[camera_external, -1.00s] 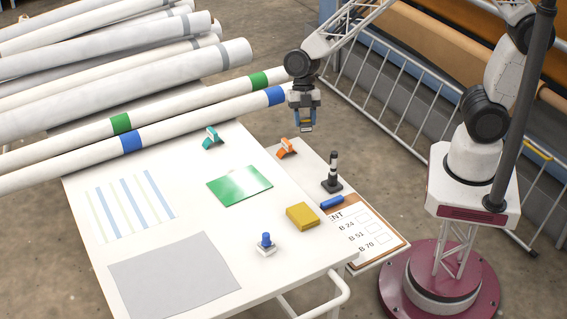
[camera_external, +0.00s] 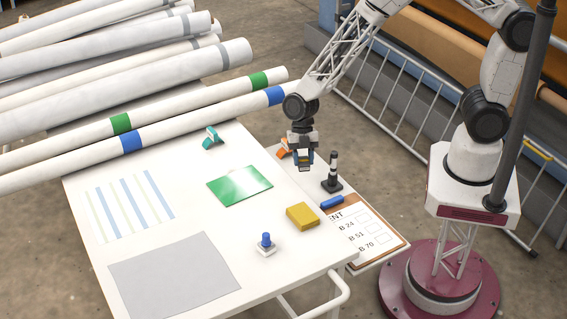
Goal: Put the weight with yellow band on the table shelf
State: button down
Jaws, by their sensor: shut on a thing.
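My gripper (camera_external: 304,162) hangs pointing down over the right edge of the table, above the table shelf (camera_external: 316,172). It is shut on a small dark thing with a little yellow and blue showing between the fingers, which appears to be the weight with yellow band. Most of it is hidden by the fingers. The shelf is the pale side surface along the table's right side. A black post-shaped weight with white bands (camera_external: 333,170) stands upright on it, just right of my gripper. An orange clip (camera_external: 283,149) lies behind my gripper, partly hidden.
A blue marker (camera_external: 332,203) and a clipboard (camera_external: 372,232) lie towards the shelf's near end. On the table (camera_external: 190,218) are a yellow block (camera_external: 302,216), a blue-knobbed piece (camera_external: 266,244), a green sheet (camera_external: 240,185) and a teal clip (camera_external: 212,138). Long rolls (camera_external: 200,118) lie at the back.

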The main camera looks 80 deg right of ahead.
jog(key=shift+f, duration=3.1)
jog(key=shift+f, duration=1.85)
jog(key=shift+f, duration=0.15)
jog(key=c, duration=0.6)
grip_release()
jog(key=shift+c, duration=0.2)
jog(key=v, duration=1.2)
